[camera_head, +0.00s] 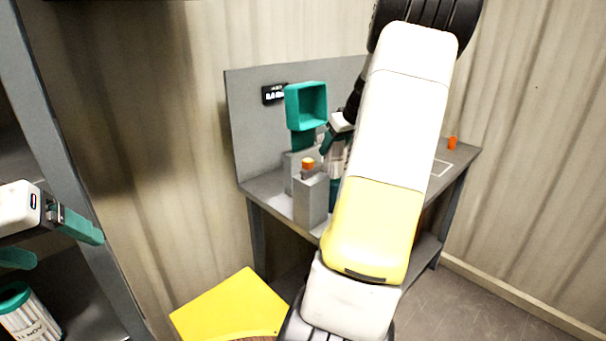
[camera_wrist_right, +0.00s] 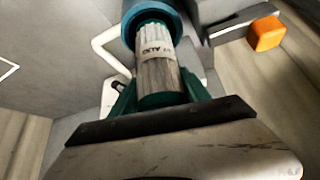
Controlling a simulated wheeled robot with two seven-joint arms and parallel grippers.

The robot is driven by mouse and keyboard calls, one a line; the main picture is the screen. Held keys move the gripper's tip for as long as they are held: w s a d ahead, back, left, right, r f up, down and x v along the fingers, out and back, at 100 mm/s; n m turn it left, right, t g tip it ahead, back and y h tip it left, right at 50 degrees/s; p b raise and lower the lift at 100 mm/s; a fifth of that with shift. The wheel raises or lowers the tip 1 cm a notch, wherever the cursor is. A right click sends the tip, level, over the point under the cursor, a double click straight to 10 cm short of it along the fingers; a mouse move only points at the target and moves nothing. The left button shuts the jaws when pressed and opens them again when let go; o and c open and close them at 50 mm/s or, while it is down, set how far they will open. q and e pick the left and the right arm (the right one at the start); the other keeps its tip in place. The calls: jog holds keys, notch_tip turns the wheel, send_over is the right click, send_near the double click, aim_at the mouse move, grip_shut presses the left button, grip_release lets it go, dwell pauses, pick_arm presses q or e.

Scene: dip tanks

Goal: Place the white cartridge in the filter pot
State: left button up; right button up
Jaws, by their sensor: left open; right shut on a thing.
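My right gripper (camera_wrist_right: 160,98) is shut on the white cartridge (camera_wrist_right: 158,72), a pleated white cylinder with a printed label and a teal end between the fingers. In the head view the cartridge (camera_head: 338,158) is upright over the bench, partly hidden by my right arm. A dark teal round part (camera_wrist_right: 150,18) is at its far end in the wrist view; it may be the filter pot. I cannot tell whether the cartridge is inside it. My left gripper (camera_head: 48,240) is open at the far left, above a second white cartridge (camera_head: 30,318) with a teal cap.
A grey bench (camera_head: 268,195) with a backboard carries a teal square open box (camera_head: 306,106) and grey blocks (camera_head: 310,200) with an orange part (camera_head: 308,164) on top. A shelf post (camera_head: 80,190) is beside my left gripper.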

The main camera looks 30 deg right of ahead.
aim_at(333, 168)
notch_tip(333, 168, down, 7)
jog(key=shift+r, duration=0.2)
dwell(0.3)
jog(key=shift+f, duration=0.5)
jog(key=o, duration=1.6)
jog(key=shift+f, duration=0.1)
jog(key=shift+a, duration=0.1)
